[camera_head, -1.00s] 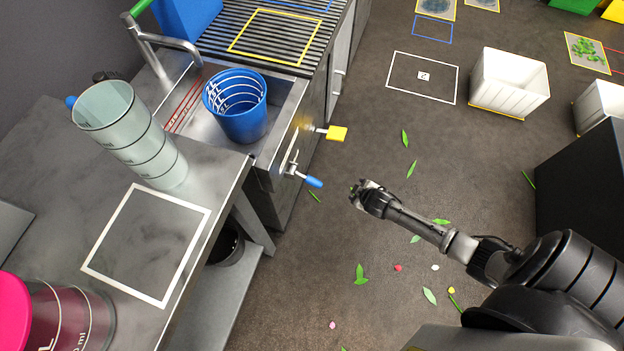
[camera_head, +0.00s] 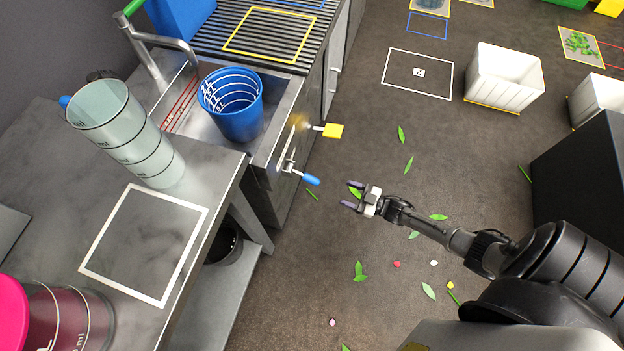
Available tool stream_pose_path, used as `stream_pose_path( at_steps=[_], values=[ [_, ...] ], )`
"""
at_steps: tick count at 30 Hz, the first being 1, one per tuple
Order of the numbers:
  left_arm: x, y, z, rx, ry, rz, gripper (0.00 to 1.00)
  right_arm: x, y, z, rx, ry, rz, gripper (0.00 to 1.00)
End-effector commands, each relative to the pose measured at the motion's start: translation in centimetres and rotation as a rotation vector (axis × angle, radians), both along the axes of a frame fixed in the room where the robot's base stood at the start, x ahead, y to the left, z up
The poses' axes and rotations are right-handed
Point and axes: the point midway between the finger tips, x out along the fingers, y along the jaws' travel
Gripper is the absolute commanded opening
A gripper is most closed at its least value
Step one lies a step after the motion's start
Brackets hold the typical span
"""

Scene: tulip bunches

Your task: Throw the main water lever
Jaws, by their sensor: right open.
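Two levers stick out from the front of the sink cabinet. One has a blue handle (camera_head: 311,180) on a metal stem and points right and slightly down. I cannot tell from any label which is the main water lever. My right gripper (camera_head: 349,194) is open and empty, its two fingers pointing left toward the blue handle, a short gap to the right of it and not touching. My left gripper is not in view.
A blue bucket (camera_head: 232,104) stands in the sink (camera_head: 284,108) under the tap. Leaves and petals lie on the floor. A white bin (camera_head: 503,82) is at upper right.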

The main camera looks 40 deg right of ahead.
Motion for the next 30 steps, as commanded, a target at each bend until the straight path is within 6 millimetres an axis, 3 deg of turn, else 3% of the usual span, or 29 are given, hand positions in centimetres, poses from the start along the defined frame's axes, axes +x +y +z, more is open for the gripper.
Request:
stream_pose_path(
  at_steps=[18,30],
  values=[
    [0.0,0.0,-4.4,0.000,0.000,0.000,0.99,9.4,4.3,-0.3,0.004,0.002,-0.001,0.61],
    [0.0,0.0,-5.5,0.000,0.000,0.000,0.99,12.0,5.6,-0.1,0.002,0.004,-0.002,0.61]
  ],
)
